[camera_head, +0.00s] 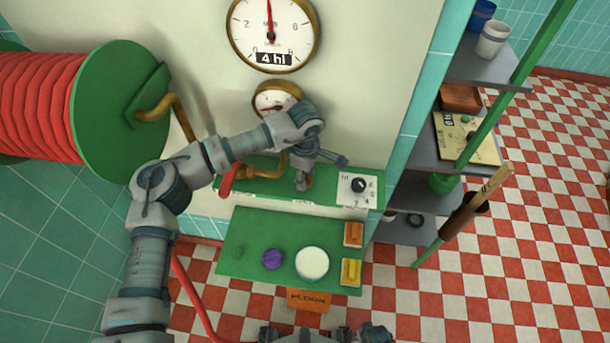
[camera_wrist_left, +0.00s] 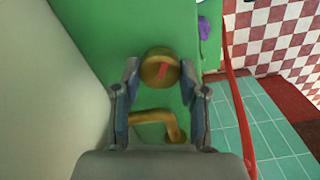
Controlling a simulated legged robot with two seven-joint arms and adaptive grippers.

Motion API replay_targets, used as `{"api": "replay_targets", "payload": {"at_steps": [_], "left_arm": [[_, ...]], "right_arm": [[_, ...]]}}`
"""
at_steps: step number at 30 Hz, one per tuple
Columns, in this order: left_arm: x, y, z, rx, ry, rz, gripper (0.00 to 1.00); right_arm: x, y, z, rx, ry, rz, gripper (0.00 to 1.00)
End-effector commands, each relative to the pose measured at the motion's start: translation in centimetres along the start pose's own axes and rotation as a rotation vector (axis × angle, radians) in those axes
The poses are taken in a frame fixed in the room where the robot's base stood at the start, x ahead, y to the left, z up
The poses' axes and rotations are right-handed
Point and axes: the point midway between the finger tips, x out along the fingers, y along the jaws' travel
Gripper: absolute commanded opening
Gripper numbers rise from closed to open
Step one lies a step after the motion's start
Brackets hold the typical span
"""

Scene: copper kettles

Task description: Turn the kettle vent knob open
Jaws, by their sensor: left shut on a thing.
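The vent knob is a round brass knob (camera_wrist_left: 160,67) with a red mark on its face, seen in the left wrist view against a green panel. The red mark lies slightly tilted. My left gripper (camera_wrist_left: 160,78) is shut on this knob, with one finger on each side. In the head view my left gripper (camera_head: 302,182) points down at the green ledge (camera_head: 335,200) below the gauges and mostly hides the knob. A bent brass pipe (camera_wrist_left: 160,122) shows between the fingers.
A black selector knob (camera_head: 358,185) on a white plate sits right of my gripper. A lower green shelf (camera_head: 290,225) holds a purple thing (camera_head: 272,259), a white round thing (camera_head: 311,263) and two blocks. A red hose reel (camera_head: 45,105) stands left; a broom (camera_head: 470,205) leans right.

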Motion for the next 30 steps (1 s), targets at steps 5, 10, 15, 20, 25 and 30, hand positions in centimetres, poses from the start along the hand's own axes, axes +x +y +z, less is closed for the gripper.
{"api": "replay_targets", "payload": {"at_steps": [5, 10, 15, 20, 25, 30], "left_arm": [[-0.1, 0.1, 0.0, -0.03, -0.002, 0.004, 0.07], [-0.1, 0.1, 0.0, -0.037, -0.002, 0.004, 0.07], [-0.1, 0.1, 0.0, -0.037, -0.002, 0.005, 0.07], [-0.1, 0.1, 0.0, -0.036, -0.002, 0.005, 0.62], [-0.1, 0.0, 0.0, -0.035, -0.001, 0.003, 0.67], [-0.2, 0.0, 0.0, -0.035, 0.0, 0.002, 0.67]], "right_arm": [[0.0, 0.1, -0.1, 0.0, 0.001, 0.001, 0.71], [0.1, 0.0, 0.0, 0.0, -0.001, 0.0, 0.71], [0.1, 0.0, 0.2, -0.001, -0.004, 0.0, 0.71], [0.1, -0.1, 0.7, -0.001, -0.01, -0.001, 0.71], [0.2, -0.2, 1.1, -0.001, -0.016, -0.003, 0.71], [0.1, -0.1, 0.5, -0.001, -0.008, -0.002, 0.71]]}}
